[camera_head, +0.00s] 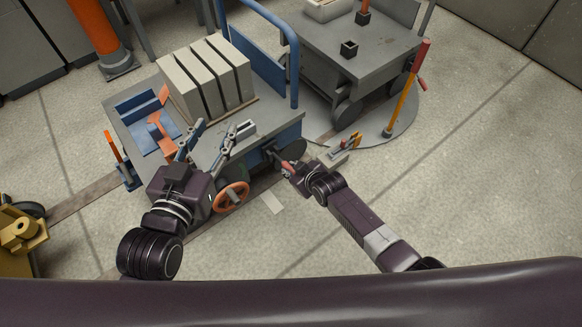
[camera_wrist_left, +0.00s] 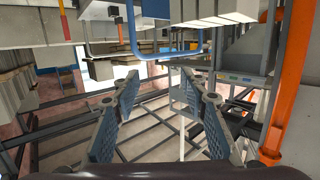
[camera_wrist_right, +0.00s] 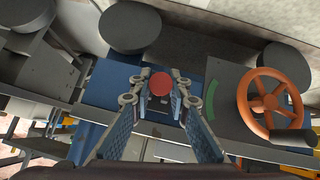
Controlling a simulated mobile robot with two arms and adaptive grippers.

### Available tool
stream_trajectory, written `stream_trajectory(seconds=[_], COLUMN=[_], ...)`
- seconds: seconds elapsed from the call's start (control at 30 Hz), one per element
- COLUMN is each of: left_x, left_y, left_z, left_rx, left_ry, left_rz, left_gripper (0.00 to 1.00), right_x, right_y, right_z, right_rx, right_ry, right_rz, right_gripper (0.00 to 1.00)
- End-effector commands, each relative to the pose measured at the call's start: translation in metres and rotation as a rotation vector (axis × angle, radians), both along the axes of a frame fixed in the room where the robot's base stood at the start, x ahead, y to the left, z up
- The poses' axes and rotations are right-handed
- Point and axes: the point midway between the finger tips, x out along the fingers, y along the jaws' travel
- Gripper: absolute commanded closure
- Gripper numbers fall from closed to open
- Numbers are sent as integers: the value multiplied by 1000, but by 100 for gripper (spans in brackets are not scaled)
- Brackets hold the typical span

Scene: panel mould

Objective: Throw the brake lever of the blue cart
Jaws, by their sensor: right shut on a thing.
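The blue cart (camera_head: 270,75) stands at upper middle in the head view with a grey deck. Its brake lever (camera_head: 286,167) has a red grip and stands out from the cart's near right corner. In the right wrist view the red round end of the lever (camera_wrist_right: 160,83) shows between the fingers. My right gripper (camera_head: 288,168) is shut on this red grip; the fingers hide part of the lever. My left gripper (camera_head: 215,140) is open and empty above the near part of the cart's deck, and its spread fingers (camera_wrist_left: 160,85) show in the left wrist view.
Pale slabs (camera_head: 208,77) stand on the cart. An orange handwheel (camera_head: 231,197) is on its near side, also in the right wrist view (camera_wrist_right: 270,104). A grey cart (camera_head: 352,48) stands behind right, near a red-topped yellow lever (camera_head: 404,95). The floor at right is clear.

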Motion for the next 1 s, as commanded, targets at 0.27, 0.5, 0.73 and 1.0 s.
stream_trajectory(seconds=[0.27, 0.5, 0.73, 1.0], left_x=[-33, -79, -131, -187], left_y=[18, 36, 53, 69], left_z=[-66, -112, -141, -156], left_rx=[79, 139, 190, 234], left_ry=[329, 597, 838, 1061], left_rz=[22, 41, 57, 73], left_gripper=[60, 60, 60, 60], right_x=[2, 4, 5, 7], right_y=[1, 2, 4, 6], right_z=[9, 15, 20, 25], right_rx=[-37, -70, -104, -141], right_ry=[50, 94, 141, 194], right_rz=[0, 0, 1, 1], right_gripper=[100, 100, 100, 100])
